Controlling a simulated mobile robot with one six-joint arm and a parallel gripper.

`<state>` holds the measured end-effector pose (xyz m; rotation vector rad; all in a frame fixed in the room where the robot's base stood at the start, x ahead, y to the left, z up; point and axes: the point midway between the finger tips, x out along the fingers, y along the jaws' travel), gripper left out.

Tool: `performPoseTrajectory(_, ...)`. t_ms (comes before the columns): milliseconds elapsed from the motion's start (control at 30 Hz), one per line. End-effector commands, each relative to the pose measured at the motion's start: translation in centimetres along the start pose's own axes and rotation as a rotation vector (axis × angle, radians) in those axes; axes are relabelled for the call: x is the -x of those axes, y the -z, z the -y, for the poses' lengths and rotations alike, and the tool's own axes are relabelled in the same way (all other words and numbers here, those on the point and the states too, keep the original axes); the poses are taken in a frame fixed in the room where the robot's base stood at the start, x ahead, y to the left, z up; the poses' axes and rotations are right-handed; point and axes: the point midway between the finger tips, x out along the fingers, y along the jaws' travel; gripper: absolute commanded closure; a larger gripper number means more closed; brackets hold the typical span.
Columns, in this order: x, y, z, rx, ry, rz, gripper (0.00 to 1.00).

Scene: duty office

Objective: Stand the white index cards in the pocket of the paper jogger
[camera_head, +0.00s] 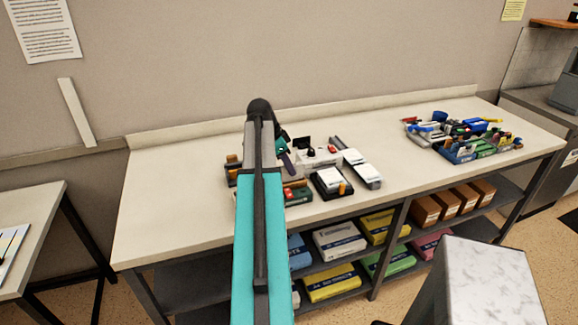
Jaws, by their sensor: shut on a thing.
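My teal arm reaches over the long worktop and hides part of the left cluster of desk items. My gripper (284,152) shows small and partly covered just right of the arm, low among these items. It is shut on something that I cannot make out. A white device with a red part (318,156) stands just right of the gripper; I cannot tell whether it is the paper jogger. I cannot pick out the white index cards for certain at this size.
A white-topped black box (331,181) and a long grey-white device (362,168) stand close on the right. A second cluster with a blue tray (462,152) is further right. Bare worktop (180,190) lies left. A marble-topped block (490,275) is in front.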

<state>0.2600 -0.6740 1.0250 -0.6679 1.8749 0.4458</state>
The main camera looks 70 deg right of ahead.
Motion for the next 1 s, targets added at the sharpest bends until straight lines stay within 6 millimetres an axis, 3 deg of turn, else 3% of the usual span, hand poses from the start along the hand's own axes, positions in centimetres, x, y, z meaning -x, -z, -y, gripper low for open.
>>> performPoseTrajectory(500,-2.4,-1.0,0.0,0.0,-0.001,0.0,1.0)
performPoseTrajectory(1000,-2.7,-1.2,0.0,0.001,-0.001,0.001,1.0)
